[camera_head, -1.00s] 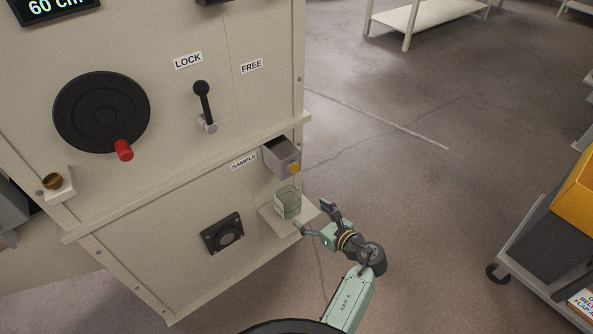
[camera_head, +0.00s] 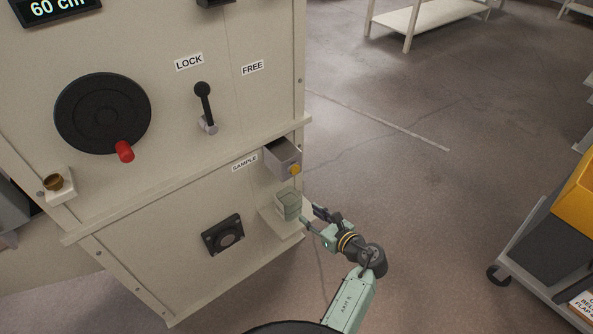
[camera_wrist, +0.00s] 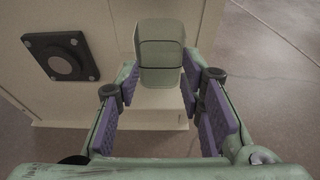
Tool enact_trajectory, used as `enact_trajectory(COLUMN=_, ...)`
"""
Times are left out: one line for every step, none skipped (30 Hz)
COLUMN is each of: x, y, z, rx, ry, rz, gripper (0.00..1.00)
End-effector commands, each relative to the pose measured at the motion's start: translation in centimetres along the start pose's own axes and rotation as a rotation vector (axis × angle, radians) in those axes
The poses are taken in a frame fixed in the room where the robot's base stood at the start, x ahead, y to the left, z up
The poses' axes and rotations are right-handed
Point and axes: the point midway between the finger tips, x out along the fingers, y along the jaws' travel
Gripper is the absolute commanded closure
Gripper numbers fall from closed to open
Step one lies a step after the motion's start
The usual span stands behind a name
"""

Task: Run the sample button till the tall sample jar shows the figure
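The sample jar (camera_head: 287,207) is a pale green-grey vessel at the small ledge (camera_head: 272,222) low on the cabinet's right side. The wrist view shows it upright between my fingers, with a dark line across its upper part (camera_wrist: 161,62). No figure on it is readable. The yellow button (camera_head: 294,169) is on the grey sample box (camera_head: 281,157) above the jar, by the SAMPLE label (camera_head: 244,162).
A black wheel (camera_head: 103,113) with a red knob and a lever (camera_head: 204,105) below the LOCK label are on the panel. A display (camera_head: 55,8) reads 60 cm. A black round fitting (camera_head: 223,236) is left of the ledge. A cart (camera_head: 540,235) stands right; the floor between is clear.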

Motion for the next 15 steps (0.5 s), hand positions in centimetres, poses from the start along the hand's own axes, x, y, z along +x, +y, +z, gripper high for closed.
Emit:
enact_trajectory(x=0.0, y=0.0, z=0.0, rx=0.0, ry=0.0, rz=0.0, gripper=0.7)
enact_trajectory(x=0.0, y=0.0, z=0.0, rx=0.0, ry=0.0, rz=0.0, gripper=0.72)
enact_trajectory(x=0.0, y=0.0, z=0.0, rx=0.0, ry=0.0, rz=0.0, gripper=0.75)
enact_trajectory(x=0.0, y=0.0, z=0.0, rx=0.0, ry=0.0, rz=0.0, gripper=0.77)
enact_trajectory(x=0.0, y=0.0, z=0.0, rx=0.0, ry=0.0, rz=0.0, gripper=0.79)
enact_trajectory(x=0.0, y=0.0, z=0.0, rx=0.0, ry=0.0, rz=0.0, gripper=0.82)
enact_trajectory(x=0.0, y=0.0, z=0.0, rx=0.0, ry=0.0, rz=0.0, gripper=0.84)
enact_trajectory(x=0.0, y=0.0, z=0.0, rx=0.0, ry=0.0, rz=0.0, gripper=0.86)
enact_trajectory(x=0.0, y=0.0, z=0.0, rx=0.0, ry=0.0, rz=0.0, gripper=0.88)
enact_trajectory(x=0.0, y=0.0, z=0.0, rx=0.0, ry=0.0, rz=0.0, gripper=0.9)
enact_trajectory(x=0.0, y=0.0, z=0.0, rx=0.0, ry=0.0, rz=0.0, gripper=0.92)
enact_trajectory(x=0.0, y=0.0, z=0.0, rx=0.0, ry=0.0, rz=0.0, gripper=0.95)
enact_trajectory(x=0.0, y=0.0, z=0.0, rx=0.0, ry=0.0, rz=0.0, gripper=0.97)
enact_trajectory(x=0.0, y=0.0, z=0.0, rx=0.0, ry=0.0, rz=0.0, gripper=0.99)
enact_trajectory(x=0.0, y=0.0, z=0.0, rx=0.0, ry=0.0, rz=0.0, gripper=1.0)
